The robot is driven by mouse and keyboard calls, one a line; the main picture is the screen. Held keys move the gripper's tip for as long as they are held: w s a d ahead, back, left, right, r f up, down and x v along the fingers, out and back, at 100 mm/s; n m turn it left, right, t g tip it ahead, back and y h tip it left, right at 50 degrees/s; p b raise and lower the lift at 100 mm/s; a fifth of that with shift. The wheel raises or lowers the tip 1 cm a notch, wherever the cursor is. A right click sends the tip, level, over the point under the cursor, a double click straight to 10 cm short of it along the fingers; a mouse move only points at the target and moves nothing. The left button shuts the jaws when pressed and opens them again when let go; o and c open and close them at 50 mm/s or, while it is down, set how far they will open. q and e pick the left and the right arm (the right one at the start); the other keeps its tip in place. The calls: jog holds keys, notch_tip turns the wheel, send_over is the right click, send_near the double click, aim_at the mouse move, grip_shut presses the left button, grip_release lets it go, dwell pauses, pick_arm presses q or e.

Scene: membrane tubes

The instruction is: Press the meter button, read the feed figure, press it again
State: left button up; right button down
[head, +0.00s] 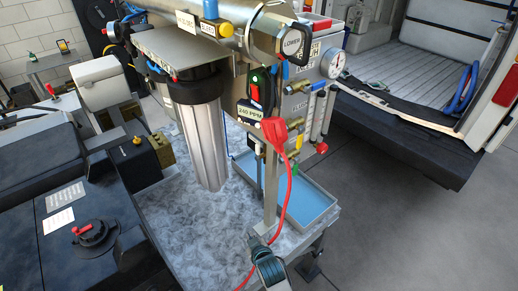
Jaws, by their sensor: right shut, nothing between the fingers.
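The meter (258,84) is a small dark green and black body with a red part, mounted on the front of the tube rig. A pale tag (250,112) just below it appears to read 240 PPM. I cannot make out the button clearly. My left gripper is not in view.
A blue tray (308,204) and a pressure gauge (333,64) are to the right. Open floor (410,220) lies at right.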

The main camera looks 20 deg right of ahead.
aim_at(258, 126)
jog(key=w+a+r+t+h, duration=0.1)
jog(key=r+t, duration=0.4)
jog(key=r, duration=1.4)
jog(key=w+a+r+t+h, duration=0.1)
jog(key=r+t, duration=0.4)
jog(key=r, duration=1.5)
jog(key=shift+w+a+n, duration=0.25)
jog(key=shift+w+n, duration=0.05)
jog(key=shift+w, duration=0.4)
jog(key=w+d+p, duration=0.1)
jog(key=w+d, duration=0.5)
jog(key=shift+d, duration=0.35)
